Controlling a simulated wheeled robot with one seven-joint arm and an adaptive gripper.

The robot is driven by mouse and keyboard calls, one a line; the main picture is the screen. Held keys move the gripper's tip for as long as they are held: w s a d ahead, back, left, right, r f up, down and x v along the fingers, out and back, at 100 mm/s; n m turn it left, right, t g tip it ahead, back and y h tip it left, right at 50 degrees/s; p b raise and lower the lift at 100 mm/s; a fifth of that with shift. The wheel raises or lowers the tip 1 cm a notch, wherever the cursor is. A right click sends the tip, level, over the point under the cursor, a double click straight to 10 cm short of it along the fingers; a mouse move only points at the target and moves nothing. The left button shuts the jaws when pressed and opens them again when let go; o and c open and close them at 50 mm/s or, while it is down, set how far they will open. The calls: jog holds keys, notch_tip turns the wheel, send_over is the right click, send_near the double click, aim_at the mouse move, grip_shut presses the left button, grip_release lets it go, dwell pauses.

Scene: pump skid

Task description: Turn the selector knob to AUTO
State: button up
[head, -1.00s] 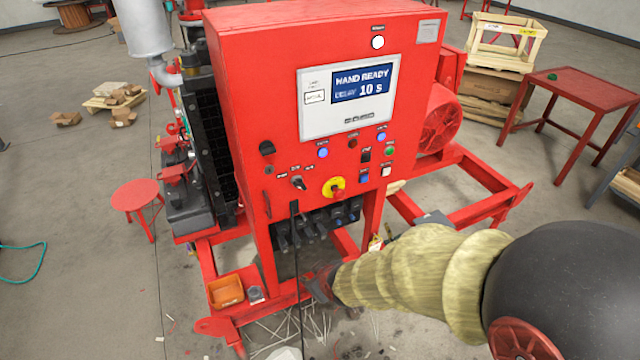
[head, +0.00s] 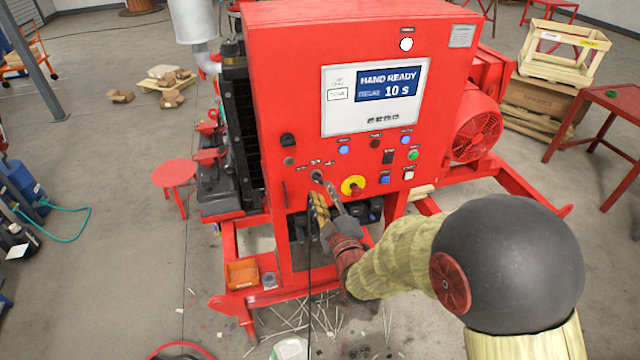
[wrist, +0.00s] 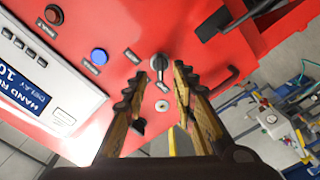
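The selector knob (head: 317,176) is on the red panel, below the screen and left of the yellow-ringed red stop button (head: 353,186). In the wrist view the knob (wrist: 159,62) is dark with a grey pointer. The pointer runs toward the bottom of that picture, to a small label I cannot read. My gripper (head: 324,192) is at the panel just below the knob. In the wrist view its toothed fingers (wrist: 161,72) are apart, with the knob in the gap near the tips. Nothing is held, and contact cannot be told.
The screen (head: 388,85) reads HAND READY, 10 s. An orange bin (head: 242,273) rests on the skid frame.

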aim_at(319, 183)
jog(key=x, duration=0.4)
jog(key=shift+w+a, duration=0.15)
jog(key=shift+w, duration=0.25)
jog(key=c, duration=0.3)
jog(key=c, duration=0.4)
grip_shut()
